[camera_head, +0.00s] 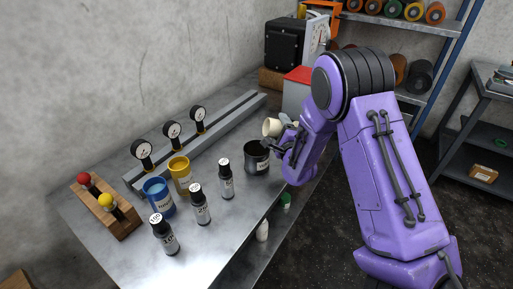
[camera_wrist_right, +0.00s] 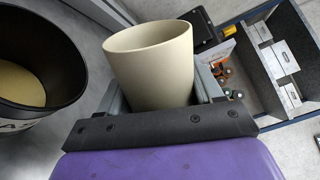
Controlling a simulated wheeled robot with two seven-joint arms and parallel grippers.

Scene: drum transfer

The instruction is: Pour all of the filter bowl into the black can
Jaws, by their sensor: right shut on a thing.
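The filter bowl is a cream cup (camera_head: 271,127), held tilted just above and beside the black can. My right gripper (camera_head: 284,144) is shut on it; in the right wrist view the filter bowl (camera_wrist_right: 150,65) stands between the fingers, and no contents show in the visible part of its inside. The black can (camera_head: 257,160) stands upright on the metal bench. It also shows at the left of the right wrist view (camera_wrist_right: 40,110), with a tan layer inside. The bowl and can look apart there. My left gripper is not in view.
A rail with gauges (camera_head: 173,133) runs behind. A red-topped box (camera_head: 297,85) stands at the bench's far end.

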